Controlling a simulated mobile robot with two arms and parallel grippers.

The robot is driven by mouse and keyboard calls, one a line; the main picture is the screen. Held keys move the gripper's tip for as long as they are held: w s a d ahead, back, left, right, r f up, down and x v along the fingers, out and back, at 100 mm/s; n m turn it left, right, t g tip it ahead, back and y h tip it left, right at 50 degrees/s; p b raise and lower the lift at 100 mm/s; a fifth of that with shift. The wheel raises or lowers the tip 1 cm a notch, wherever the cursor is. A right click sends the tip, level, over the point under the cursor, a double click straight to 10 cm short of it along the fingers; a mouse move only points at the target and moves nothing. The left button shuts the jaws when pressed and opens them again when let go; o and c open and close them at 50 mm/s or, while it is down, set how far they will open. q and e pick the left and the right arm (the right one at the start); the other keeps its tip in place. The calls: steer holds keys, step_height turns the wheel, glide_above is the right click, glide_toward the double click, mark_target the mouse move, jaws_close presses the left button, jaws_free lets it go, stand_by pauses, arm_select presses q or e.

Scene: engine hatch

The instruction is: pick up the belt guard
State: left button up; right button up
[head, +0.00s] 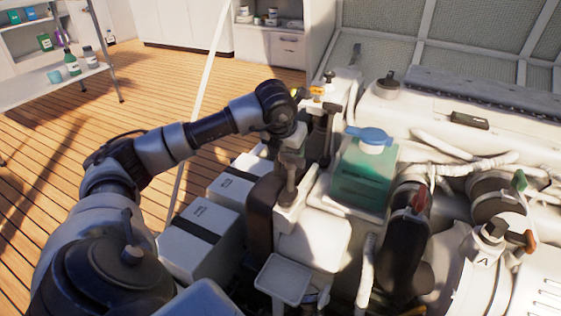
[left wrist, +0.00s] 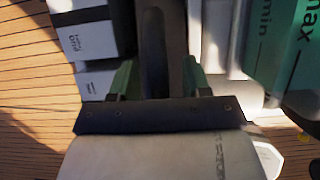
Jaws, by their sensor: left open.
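A tall dark guard-like cover (head: 263,215) with rounded edges stands upright on the near left side of the engine; I take it to be the belt guard. My left gripper (head: 291,165) points down at its upper right side. In the left wrist view a dark upright shape (left wrist: 160,40) shows between the two greenish fingers of my left gripper (left wrist: 160,78). It looks like the same cover. The fingers are apart, with gaps beside the dark shape; I cannot tell whether either touches it. My right gripper is in neither view.
White boxes with dark bands (head: 200,240) stand left of the cover. A green tank with a blue cap (head: 362,175) stands close on the right, with a black cylinder (head: 402,235) and hoses beyond. The wooden floor (head: 60,150) at left is open.

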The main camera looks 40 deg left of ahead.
arm_select(q)
steer(key=shift+r, duration=0.1)
steer(key=shift+c, duration=0.2)
jaws_close()
stand_by(1.1)
